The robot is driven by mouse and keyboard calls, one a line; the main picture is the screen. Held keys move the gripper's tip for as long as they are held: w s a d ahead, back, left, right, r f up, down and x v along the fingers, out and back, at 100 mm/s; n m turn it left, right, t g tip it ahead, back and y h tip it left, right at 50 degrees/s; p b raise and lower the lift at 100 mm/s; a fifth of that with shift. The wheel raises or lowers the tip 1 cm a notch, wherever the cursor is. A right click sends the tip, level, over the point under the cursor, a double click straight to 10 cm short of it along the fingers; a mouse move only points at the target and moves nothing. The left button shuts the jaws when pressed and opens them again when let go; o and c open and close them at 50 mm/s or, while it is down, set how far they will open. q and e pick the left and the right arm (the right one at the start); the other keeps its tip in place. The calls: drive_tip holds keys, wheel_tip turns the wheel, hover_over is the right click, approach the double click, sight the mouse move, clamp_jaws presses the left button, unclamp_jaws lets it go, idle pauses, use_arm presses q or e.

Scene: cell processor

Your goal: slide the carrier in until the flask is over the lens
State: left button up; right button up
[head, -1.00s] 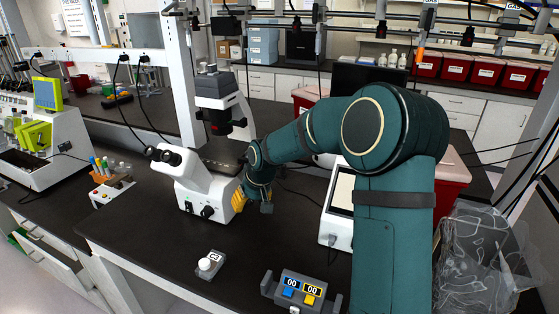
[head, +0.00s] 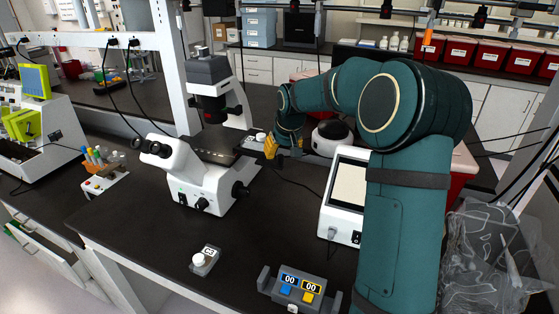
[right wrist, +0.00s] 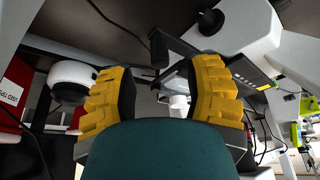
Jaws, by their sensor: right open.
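The white inverted microscope (head: 205,180) stands on the black bench, its dark head (head: 208,85) above the dark stage (head: 212,148). A dark plate (head: 247,142), apparently the carrier, sticks out at the stage's right side. A small pale piece (head: 260,136) shows on its outer end; I cannot tell whether it is the flask. My right gripper (head: 277,147) is just right of that end, with yellow fingers. In the right wrist view the right gripper (right wrist: 160,98) is open, with nothing held between its fingers. The lens is not clearly visible. My left gripper is out of view.
A white device with a screen (head: 347,195) stands right of the microscope, with a round white device (head: 331,138) behind it. A C3 button box (head: 205,261) and a two-display timer (head: 297,288) lie in front. A tube rack (head: 103,175) is left. Bench between is clear.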

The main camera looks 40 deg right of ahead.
sight(281, 156)
drive_tip(key=x, duration=0.5)
clamp_jaws()
